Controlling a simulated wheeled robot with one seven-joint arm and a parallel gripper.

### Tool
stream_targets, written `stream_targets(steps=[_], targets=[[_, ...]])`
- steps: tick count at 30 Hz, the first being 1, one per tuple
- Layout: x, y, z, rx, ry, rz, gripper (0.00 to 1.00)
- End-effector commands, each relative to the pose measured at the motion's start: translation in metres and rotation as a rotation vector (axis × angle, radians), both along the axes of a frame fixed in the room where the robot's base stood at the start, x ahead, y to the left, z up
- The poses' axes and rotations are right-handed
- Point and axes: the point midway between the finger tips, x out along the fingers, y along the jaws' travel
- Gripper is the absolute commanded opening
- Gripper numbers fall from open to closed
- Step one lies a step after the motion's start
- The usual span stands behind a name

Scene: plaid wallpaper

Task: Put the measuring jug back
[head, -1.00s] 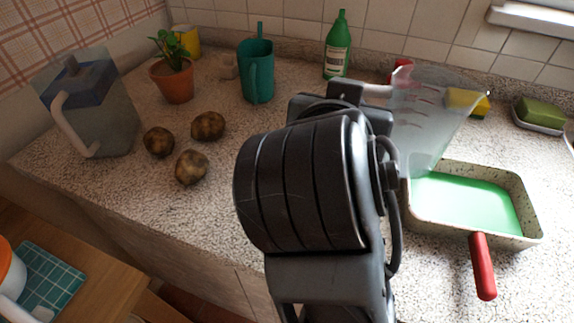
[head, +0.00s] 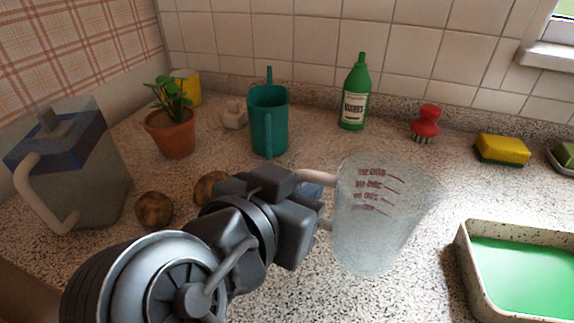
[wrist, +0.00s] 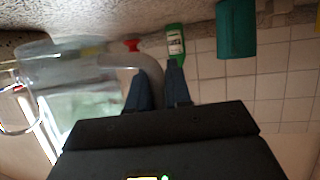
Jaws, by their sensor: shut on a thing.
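The clear measuring jug (head: 385,225) with red markings stands about upright in the middle of the head view, left of the pan. My gripper (head: 316,195) is shut on its pale handle, on the jug's left side. In the wrist view, my gripper's dark fingers (wrist: 158,80) close around the curved handle, and the jug (wrist: 65,70) extends to the left. I cannot tell whether the jug's base touches the counter. The jug looks empty.
A pan (head: 464,270) of green liquid is at right. Behind stand a green bottle (head: 355,95), red brush (head: 426,122), yellow sponge (head: 502,150) and teal jug (head: 268,120). Left are a potted plant (head: 170,135), potatoes (head: 154,209) and a lidded pitcher (head: 85,165). Counter behind the jug is clear.

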Motion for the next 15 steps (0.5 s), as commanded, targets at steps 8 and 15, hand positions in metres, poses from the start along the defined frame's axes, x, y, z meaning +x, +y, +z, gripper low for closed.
stream_targets(steps=[8,15], targets=[[0.003,0.012,-0.019,-0.004,0.001,0.002,0.0],[0.003,0.012,-0.046,-0.001,0.0,0.0,0.0]])
